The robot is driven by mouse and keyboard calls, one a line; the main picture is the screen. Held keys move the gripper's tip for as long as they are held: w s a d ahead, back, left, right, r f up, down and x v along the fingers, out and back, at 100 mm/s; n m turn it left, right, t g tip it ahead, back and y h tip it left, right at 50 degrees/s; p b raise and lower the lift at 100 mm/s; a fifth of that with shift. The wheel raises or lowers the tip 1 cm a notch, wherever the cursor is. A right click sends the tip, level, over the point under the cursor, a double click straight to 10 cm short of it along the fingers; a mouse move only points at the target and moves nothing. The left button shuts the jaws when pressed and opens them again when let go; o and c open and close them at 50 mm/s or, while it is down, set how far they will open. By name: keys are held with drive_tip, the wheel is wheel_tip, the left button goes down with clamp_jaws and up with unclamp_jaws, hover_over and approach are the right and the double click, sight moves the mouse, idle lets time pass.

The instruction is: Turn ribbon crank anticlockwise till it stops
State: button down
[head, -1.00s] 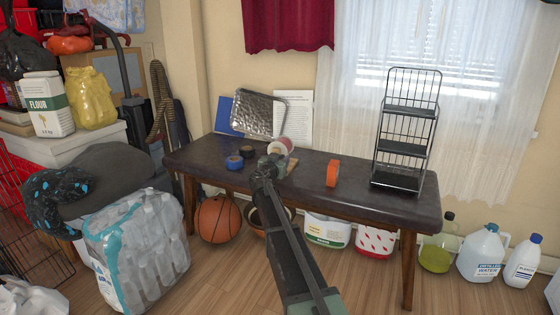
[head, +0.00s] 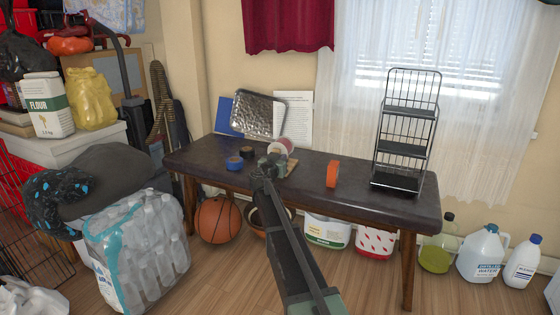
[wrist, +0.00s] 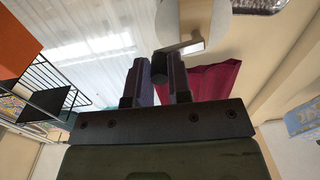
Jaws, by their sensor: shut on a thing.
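The ribbon crank stands on the dark bench with a pinkish-red and white spool (head: 287,146) and a wooden base (head: 292,166). My gripper (head: 270,160) is in front of it and hides much of it. In the wrist view my gripper (wrist: 158,78) is shut on the dark crank knob (wrist: 158,68), which sits between its two fingers. A metal crank arm (wrist: 182,48) runs from the knob up and right toward the pale spool body (wrist: 184,18).
On the bench (head: 390,206), blue tape (head: 234,163) and black tape (head: 247,152) lie left of the crank. Orange tape (head: 333,174) and a black wire rack (head: 404,130) stand to the right. A silver tray (head: 258,112) leans behind. The bench front right of centre is clear.

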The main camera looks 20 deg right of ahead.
drive_tip(key=w+a+r+n+p, duration=0.1)
drive_tip(key=w+a+n, duration=0.1)
drive_tip(key=n, duration=0.9)
drive_tip(key=w+a+r+n+p, duration=0.1)
drive_tip(key=w+a+n, duration=0.1)
drive_tip(key=n, duration=0.9)
drive_tip(key=shift+w+a+r+n, duration=0.2)
drive_tip(key=shift+w+n, duration=0.05)
drive_tip(key=shift+n, duration=0.15)
idle(0.3)
drive_tip(key=c, duration=1.1)
unclamp_jaws()
drive_tip(key=shift+o, duration=0.2)
drive_tip(key=v, duration=1)
drive_tip(key=shift+s+a, duration=0.25)
drive_tip(key=shift+a, duration=0.05)
